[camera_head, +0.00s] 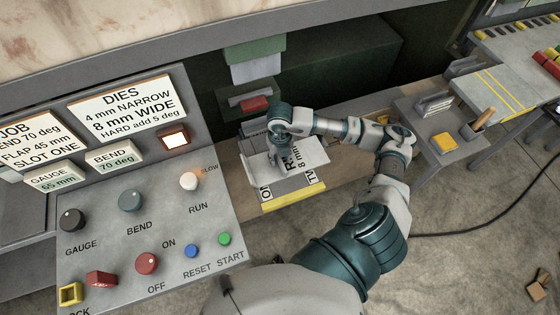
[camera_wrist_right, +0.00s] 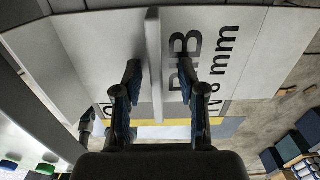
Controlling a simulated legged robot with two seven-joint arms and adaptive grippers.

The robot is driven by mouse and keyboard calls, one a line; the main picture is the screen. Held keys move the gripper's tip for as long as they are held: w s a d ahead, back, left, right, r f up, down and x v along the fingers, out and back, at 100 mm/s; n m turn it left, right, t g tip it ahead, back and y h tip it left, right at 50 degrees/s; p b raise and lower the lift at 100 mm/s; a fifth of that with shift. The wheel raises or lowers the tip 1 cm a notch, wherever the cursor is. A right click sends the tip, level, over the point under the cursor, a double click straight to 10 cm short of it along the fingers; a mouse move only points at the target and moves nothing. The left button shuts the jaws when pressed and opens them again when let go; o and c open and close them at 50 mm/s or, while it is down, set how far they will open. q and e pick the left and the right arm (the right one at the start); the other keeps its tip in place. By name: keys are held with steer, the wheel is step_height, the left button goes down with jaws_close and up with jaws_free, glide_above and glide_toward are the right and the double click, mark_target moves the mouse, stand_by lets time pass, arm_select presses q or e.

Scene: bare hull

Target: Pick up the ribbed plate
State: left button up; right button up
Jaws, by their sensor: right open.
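The ribbed plate (camera_head: 312,156) is a pale grey sheet with black lettering, including "8 mm". It lies over the yellow-edged bed of the machine. My right gripper (camera_head: 280,168) reaches down onto it from above and hides part of it. In the right wrist view a thin upright rib (camera_wrist_right: 153,50) stands on the plate, with "RIB" printed beside it. My right gripper (camera_wrist_right: 160,78) is open there, with one finger on each side of the rib and gaps visible on both sides. My left gripper is not in view.
The control panel (camera_head: 150,210) with knobs and buttons stands at the left. A yellow edge strip (camera_head: 293,197) fronts the bed. A side table (camera_head: 430,120) at the right holds a yellow block (camera_head: 444,142) and a wooden-handled tool (camera_head: 481,119). A cable lies on the floor.

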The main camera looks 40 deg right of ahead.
steer(key=shift+a, duration=0.1)
jaws_close()
steer(key=shift+a+r, duration=0.1)
steer(key=shift+r, duration=0.2)
